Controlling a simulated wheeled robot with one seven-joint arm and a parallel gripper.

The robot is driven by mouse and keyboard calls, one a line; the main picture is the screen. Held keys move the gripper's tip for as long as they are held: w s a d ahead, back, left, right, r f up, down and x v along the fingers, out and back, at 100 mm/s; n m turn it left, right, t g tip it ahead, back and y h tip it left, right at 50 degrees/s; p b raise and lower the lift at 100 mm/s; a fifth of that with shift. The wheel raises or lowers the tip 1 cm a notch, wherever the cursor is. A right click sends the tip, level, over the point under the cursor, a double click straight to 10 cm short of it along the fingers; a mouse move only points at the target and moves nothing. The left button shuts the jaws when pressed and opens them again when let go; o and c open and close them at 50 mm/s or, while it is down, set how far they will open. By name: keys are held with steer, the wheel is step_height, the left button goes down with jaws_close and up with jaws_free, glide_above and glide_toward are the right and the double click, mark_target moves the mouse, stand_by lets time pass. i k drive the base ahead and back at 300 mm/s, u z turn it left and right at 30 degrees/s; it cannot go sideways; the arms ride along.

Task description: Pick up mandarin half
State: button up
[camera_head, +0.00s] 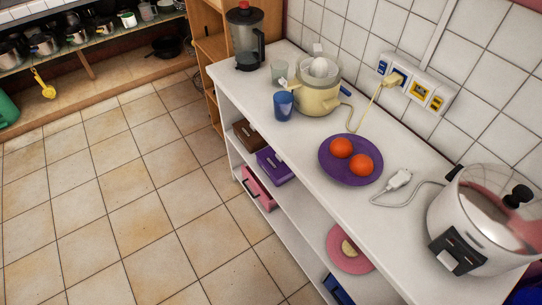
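Two round orange fruits, the upper left one (341,147) and the lower right one (361,165), rest side by side on a purple plate (334,176) on the white counter. Their smooth rounded skins face up. I cannot tell whether either is a half or a whole mandarin. My gripper is not in view, and nothing covers the fruits.
A cream citrus juicer (317,98), blue cup (283,106), clear glass (279,71) and blender (246,38) stand behind the plate. A white plug and cable (398,181) and a large cooker (484,216) stand right. The tiled floor (120,200) is clear.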

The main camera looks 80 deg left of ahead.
mark_target(360, 164)
steer(key=u, duration=3.6)
steer(key=i, duration=1)
steer(key=z, duration=0.05)
